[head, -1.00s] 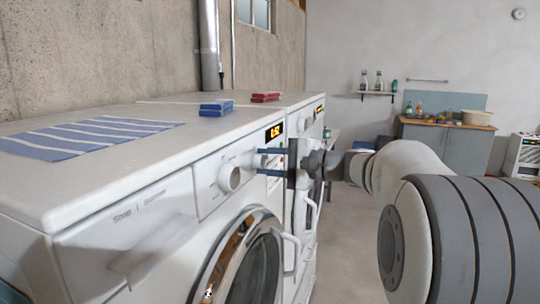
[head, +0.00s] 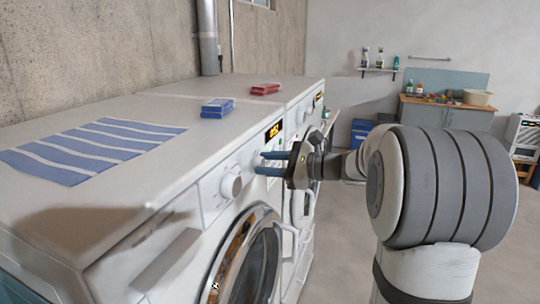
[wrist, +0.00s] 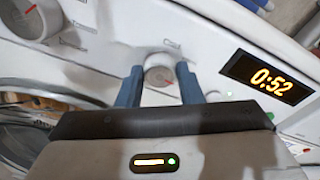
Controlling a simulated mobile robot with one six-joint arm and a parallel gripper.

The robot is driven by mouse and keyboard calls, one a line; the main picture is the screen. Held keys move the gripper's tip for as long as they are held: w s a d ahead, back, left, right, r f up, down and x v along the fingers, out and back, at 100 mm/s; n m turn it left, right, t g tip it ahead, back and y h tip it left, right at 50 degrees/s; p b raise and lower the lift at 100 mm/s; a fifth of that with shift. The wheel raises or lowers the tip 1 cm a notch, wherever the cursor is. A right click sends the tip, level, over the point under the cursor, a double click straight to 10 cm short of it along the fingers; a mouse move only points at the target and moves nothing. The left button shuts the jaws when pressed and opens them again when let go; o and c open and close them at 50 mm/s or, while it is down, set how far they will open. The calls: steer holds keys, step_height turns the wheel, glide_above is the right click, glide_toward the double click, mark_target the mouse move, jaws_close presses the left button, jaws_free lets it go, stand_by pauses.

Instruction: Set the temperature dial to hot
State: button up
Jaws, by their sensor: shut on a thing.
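A small round white dial (wrist: 158,76) with a pale grey face sits on the washing machine's front panel, between the display and a larger knob. Small printed marks beside it are too small to read. My gripper (wrist: 159,72) is shut on this dial, with one blue finger on each side of it. In the head view my gripper (head: 261,162) reaches the panel from the right, and its fingers mostly hide the dial. The larger knob (head: 232,185) is to the left and also shows in the wrist view (wrist: 38,18).
The washing machine (head: 130,212) has a display (wrist: 269,77) reading 0:52 and a round door (head: 247,262) below. A striped cloth (head: 95,148), a blue box (head: 217,107) and a red box (head: 265,88) lie on top. Open floor is at the right.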

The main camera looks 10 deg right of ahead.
steer(key=shift+f+m+p, duration=0.2)
steer(key=shift+m+p, duration=0.1)
steer(key=shift+m, duration=0.2)
steer(key=o, duration=1)
steer(key=shift+r, duration=0.1)
steer(key=b+v, duration=0.1)
steer(key=v, duration=0.6)
steer(key=shift+s+d, duration=0.2)
steer(key=shift+d, duration=0.15)
